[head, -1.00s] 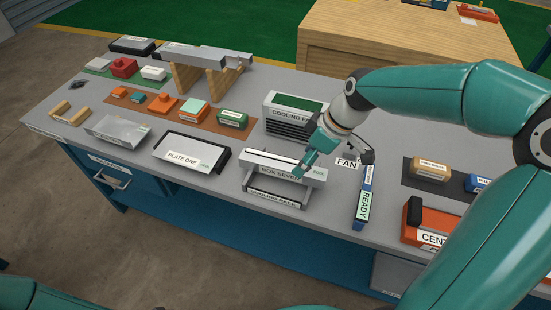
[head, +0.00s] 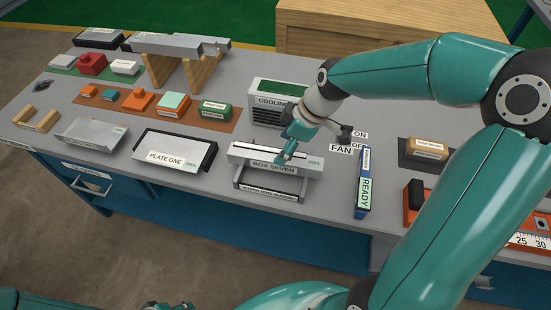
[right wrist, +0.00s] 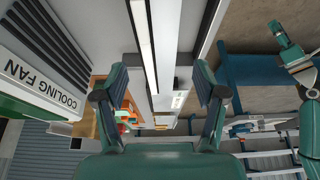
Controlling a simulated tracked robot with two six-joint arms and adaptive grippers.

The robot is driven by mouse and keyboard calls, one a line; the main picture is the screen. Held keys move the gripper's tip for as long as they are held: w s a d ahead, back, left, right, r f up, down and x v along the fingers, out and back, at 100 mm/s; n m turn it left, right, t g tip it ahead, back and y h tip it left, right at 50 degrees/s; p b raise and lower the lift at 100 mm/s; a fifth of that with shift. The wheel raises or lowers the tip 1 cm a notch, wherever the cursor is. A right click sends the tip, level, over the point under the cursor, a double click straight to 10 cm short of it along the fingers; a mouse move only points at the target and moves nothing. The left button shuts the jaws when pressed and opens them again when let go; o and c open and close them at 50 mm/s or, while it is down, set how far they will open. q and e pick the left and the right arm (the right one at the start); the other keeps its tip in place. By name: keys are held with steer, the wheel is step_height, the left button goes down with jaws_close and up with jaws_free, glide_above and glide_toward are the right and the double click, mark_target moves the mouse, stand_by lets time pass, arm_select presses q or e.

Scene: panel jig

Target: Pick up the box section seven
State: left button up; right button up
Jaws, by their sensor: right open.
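The box section seven (head: 262,167), a pale grey bar labelled BOX SEVEN, lies across the cooling rack (head: 243,183) near the front edge of the bench.
The cooling fan (head: 268,115) stands just behind the rack. A blue READY sign (head: 364,190) is to the right, plate one (head: 172,155) to the left. Wooden stands (head: 197,75) bear another grey bar at the back left. A strip of bench between rack and sign is clear.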

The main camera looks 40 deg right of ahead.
mark_target(275, 155)
steer(key=shift+p+x, duration=0.4)
steer(key=shift+x, duration=2.4)
steer(key=shift+w+a+r, duration=0.1)
steer(key=shift+w, duration=0.05)
jaws_close()
